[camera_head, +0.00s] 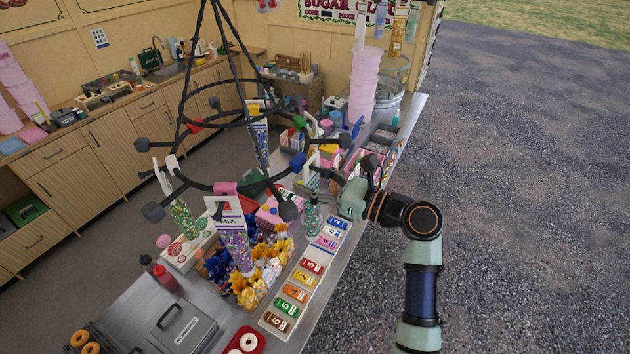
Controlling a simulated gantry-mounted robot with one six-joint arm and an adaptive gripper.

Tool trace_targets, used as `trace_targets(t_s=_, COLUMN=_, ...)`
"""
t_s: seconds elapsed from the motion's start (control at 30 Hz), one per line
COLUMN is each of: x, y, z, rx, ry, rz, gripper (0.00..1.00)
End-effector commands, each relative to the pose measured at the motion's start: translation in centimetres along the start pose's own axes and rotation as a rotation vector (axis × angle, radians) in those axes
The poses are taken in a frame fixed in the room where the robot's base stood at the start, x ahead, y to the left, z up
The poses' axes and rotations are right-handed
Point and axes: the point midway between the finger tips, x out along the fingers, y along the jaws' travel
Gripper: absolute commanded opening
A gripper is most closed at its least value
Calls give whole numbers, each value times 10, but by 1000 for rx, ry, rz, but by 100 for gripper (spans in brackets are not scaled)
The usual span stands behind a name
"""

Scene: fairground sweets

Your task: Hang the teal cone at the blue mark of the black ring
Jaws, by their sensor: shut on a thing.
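The black ring (258,188) hangs from dark rods over the counter, with coloured marks and short arms with dark end blocks. Its blue mark (298,162) is on the right side, below and left of the green mark (299,122). My gripper (325,178) reaches in from the right, just right of the blue mark. It is shut on the pale top of the teal cone (312,216), which hangs down roughly upright below and slightly right of the mark. The fingertips are small and partly hidden. I cannot tell whether the cone touches the ring.
Other cones hang from the ring: a purple one (236,246) in front, a green one (184,217) at left and a blue one (261,144) behind. Pink buckets (363,85) stand behind. Open paving (530,200) lies right.

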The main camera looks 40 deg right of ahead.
Motion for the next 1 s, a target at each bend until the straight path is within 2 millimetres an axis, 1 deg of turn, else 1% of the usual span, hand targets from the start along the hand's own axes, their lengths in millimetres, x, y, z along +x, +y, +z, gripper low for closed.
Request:
trace_targets(t_s=0.43, x=0, y=0, z=-7, rx=0, ry=-1, rz=0, gripper=5)
trace_targets(t_s=0.63, x=0, y=0, z=-7, rx=0, ry=-1, rz=0, gripper=5)
trace_targets(t_s=0.67, x=0, y=0, z=-7, rx=0, ry=-1, rz=0, gripper=64)
trace_targets(t_s=0.8, x=0, y=0, z=-7, rx=0, ry=0, rz=0, gripper=87)
trace_targets(t_s=0.83, x=0, y=0, z=-7, rx=0, ry=0, rz=0, gripper=90)
trace_targets(t_s=1.0, x=0, y=0, z=-7, rx=0, ry=0, rz=0, gripper=90)
